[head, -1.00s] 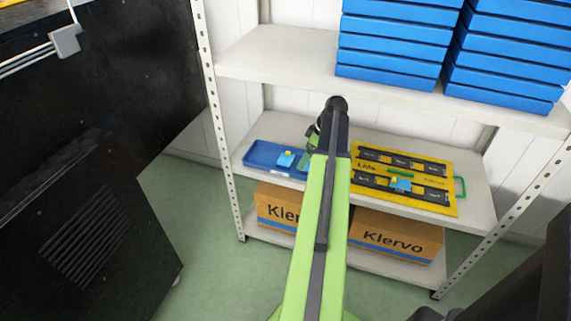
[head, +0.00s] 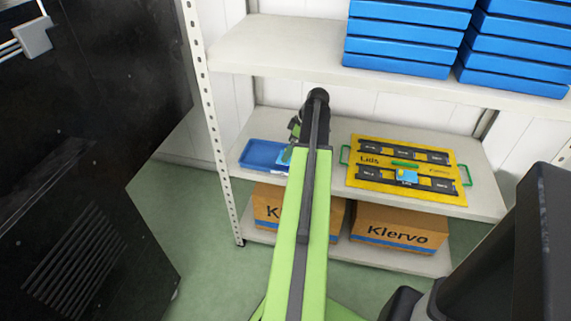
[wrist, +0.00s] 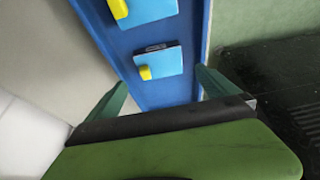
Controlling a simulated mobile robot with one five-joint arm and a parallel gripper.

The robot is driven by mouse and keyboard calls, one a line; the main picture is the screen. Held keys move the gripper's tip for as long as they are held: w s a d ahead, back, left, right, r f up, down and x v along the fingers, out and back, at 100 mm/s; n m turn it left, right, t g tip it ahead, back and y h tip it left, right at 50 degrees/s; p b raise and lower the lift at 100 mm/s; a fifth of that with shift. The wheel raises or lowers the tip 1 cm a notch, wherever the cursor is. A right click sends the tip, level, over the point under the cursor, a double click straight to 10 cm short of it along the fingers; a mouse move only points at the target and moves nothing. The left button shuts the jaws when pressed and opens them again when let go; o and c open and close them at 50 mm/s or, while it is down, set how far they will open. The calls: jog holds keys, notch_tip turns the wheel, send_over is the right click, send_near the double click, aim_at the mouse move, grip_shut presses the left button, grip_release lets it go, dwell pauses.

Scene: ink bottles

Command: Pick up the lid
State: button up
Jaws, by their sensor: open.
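Two light-blue square lids with yellow knobs lie in a blue tray (wrist: 115,38) in the wrist view. The nearer lid (wrist: 158,62) lies ahead between my fingers' lines; the other lid (wrist: 148,10) is cut off by the top edge. My gripper (wrist: 158,92) is open and empty, its green fingers apart over the near end of the tray. In the head view the tray (head: 260,152) is on the middle shelf, and my arm hides its right part. Another light-blue lid (head: 407,176) sits on the yellow board marked "Lids" (head: 370,145).
The white shelf (head: 475,160) holds the tray and the green-handled board. Stacked blue boxes (head: 400,45) stand on the shelf above. Cardboard Klervo boxes (head: 395,235) stand below. A metal post (head: 215,130) rises left of the tray, and a black cabinet (head: 80,130) stands farther left.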

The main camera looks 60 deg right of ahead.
aim_at(278, 165)
jog(key=b+x, duration=0.4)
jog(key=x, duration=0.1)
jog(key=shift+s+f+b, duration=0.2)
jog(key=shift+s+b, duration=0.15)
jog(key=shift+b, duration=0.05)
jog(key=shift+r, duration=0.15)
jog(key=c, duration=1.5)
